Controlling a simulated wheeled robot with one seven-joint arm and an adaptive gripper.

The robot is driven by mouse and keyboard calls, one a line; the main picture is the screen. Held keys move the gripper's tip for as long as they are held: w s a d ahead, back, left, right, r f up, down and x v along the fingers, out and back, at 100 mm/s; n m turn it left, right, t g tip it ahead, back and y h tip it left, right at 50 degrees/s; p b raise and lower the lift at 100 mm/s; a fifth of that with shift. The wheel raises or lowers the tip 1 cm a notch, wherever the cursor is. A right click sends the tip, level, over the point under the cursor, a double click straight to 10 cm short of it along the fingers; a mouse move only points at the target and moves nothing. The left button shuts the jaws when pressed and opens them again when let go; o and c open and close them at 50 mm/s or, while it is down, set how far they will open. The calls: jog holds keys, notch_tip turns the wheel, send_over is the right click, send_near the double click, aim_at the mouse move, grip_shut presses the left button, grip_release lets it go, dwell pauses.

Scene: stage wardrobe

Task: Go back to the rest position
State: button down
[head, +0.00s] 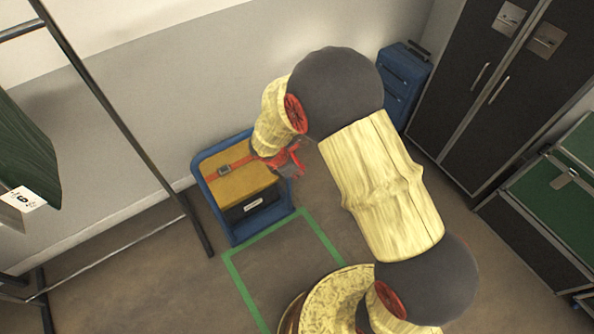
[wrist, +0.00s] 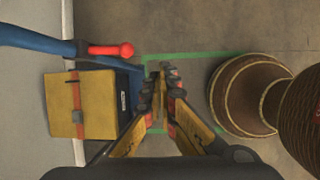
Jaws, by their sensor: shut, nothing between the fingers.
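My gripper (head: 289,162) hangs in front of the upper right side of the blue cart (head: 206,182) in the head view. In the wrist view my gripper (wrist: 163,85) has its fingertips together, with nothing visible between them. Below them is floor inside a green tape outline (wrist: 195,56). My arm is bent and reaches out over the floor towards the cart. The task names no object.
A clothes rack (head: 125,130) stands left. Dark cabinets (head: 478,85), a blue case (head: 402,78) and green-topped cases (head: 550,195) stand right. Floor within the tape (head: 270,232) is clear.

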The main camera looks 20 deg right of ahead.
dwell(0.5)
jog(key=s+d+r+m+g, duration=0.2)
jog(key=s+r+m, duration=0.3)
jog(key=s+m, duration=0.4)
jog(key=s+r+m+t+y, duration=0.1)
jog(key=s+r+m, duration=0.3)
jog(key=r, duration=0.5)
jog(key=s+d+r+m+t+y, duration=0.1)
jog(key=s+r+m, duration=0.3)
jog(key=r, duration=0.6)
jog(key=s+r+m+t+y, duration=0.2)
jog(key=s+r, duration=0.4)
jog(key=r, duration=0.4)
jog(key=shift+s+d+r+m+t, duration=0.35)
jog(key=shift+m+t, duration=0.35)
jog(key=shift+m, duration=0.5)
jog(key=shift+s+a+f, duration=0.1)
